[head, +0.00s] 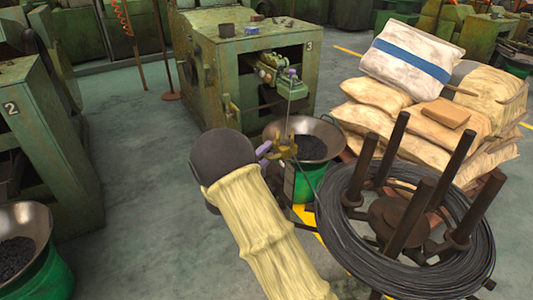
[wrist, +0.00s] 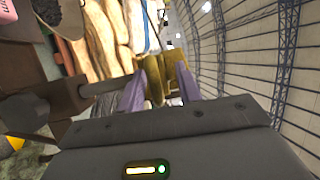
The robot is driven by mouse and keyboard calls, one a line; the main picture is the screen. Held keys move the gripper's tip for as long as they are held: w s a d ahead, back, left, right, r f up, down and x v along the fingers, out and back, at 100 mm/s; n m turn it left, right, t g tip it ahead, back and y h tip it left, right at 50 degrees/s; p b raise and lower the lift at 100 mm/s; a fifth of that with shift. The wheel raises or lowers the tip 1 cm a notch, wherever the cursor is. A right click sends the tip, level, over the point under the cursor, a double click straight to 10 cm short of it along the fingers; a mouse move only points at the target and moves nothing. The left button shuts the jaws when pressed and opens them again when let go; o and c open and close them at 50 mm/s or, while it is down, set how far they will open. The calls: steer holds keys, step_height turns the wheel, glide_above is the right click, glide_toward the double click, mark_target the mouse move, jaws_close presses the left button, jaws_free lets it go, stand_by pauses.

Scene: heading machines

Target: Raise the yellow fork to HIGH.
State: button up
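In the wrist view a yellow piece (wrist: 154,82) stands between the two purple fingers of my gripper (wrist: 163,80), close to the left finger. A gap shows between it and the right finger, so my gripper looks open around it. In the head view my gripper (head: 266,149) is at the fork, partly hidden by my dark wrist and sleeved arm. I see no HIGH mark.
A wire coil on a stand with upright dark posts (head: 405,215) is close on the right. Stacked sacks (head: 410,95) lie behind it. Machine 3 (head: 265,70) stands beyond the bowl (head: 325,135). Open floor (head: 135,150) lies to the left.

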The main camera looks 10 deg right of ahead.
steer(key=v, duration=1.7)
steer(key=shift+a, duration=0.1)
steer(key=shift+r, duration=0.1)
steer(key=w+d+n+y, duration=0.4)
steer(key=w+n+y, duration=0.2)
steer(key=n+y, duration=0.4)
steer(key=s+d+f+n+g+y, duration=0.1)
steer(key=s+d+n+g+y, duration=0.3)
steer(key=s+n, duration=0.65)
steer(key=s+d+n+g+y, duration=0.1)
steer(key=s+d+n+g, duration=0.5)
steer(key=s, duration=0.7)
steer(key=w+p+v, duration=0.3)
steer(key=p+v, duration=1)
steer(key=p, duration=0.1)
steer(key=w+r+p+v, duration=0.1)
steer(key=w+p+v, duration=0.1)
steer(key=p+v, duration=1.1)
steer(key=shift+w+a+r+n+p, duration=0.3)
steer(key=shift+a+r+n+p, duration=0.1)
steer(key=shift+r+p, duration=0.1)
